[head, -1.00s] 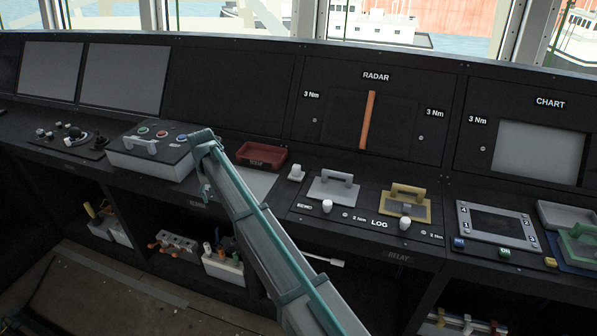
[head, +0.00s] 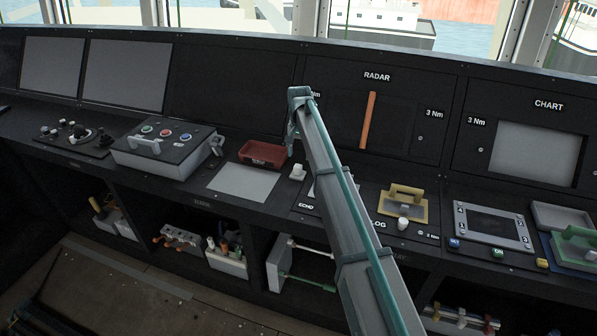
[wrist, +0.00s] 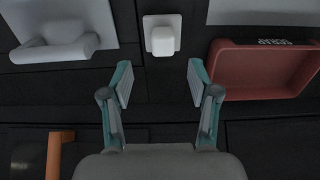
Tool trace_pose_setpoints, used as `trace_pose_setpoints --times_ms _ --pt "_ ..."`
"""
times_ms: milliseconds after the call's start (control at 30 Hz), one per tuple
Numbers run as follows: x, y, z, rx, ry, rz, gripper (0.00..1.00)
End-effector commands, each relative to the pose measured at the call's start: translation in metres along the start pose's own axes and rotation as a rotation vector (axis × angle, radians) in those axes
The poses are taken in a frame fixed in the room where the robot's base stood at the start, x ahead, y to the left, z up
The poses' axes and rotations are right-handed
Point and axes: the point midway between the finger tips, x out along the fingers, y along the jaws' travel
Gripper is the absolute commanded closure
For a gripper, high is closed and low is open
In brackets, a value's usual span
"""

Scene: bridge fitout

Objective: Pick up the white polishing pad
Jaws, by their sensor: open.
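The white polishing pad, a flat pale plate with a raised handle, shows at the upper left of the wrist view (wrist: 58,50). In the head view my arm hides most of it, leaving a sliver (head: 314,190) by the ECHO label. My gripper (wrist: 158,83) is open and empty above the console. In the head view it (head: 292,138) hangs over the back of the console, near the red tray. In the wrist view the pad lies left of the fingers, apart from them.
A small white block (wrist: 162,36) sits ahead between the finger lines. The red tray (wrist: 262,72) is right of them. An orange bar (head: 368,120) stands on the radar panel. A yellow handled pad (head: 403,203) and white knob (head: 403,224) lie to the right.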

Motion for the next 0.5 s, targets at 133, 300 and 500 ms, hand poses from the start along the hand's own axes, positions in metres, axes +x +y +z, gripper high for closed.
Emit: trace_pose_setpoints --times_ms 133,300,500 --pt "0.018 0.000 0.001 -0.001 0.000 0.000 0.40" --pt "0.026 -0.001 0.001 -0.002 0.001 0.000 0.40" --pt "0.045 -0.003 0.006 -0.002 -0.001 0.001 0.40"
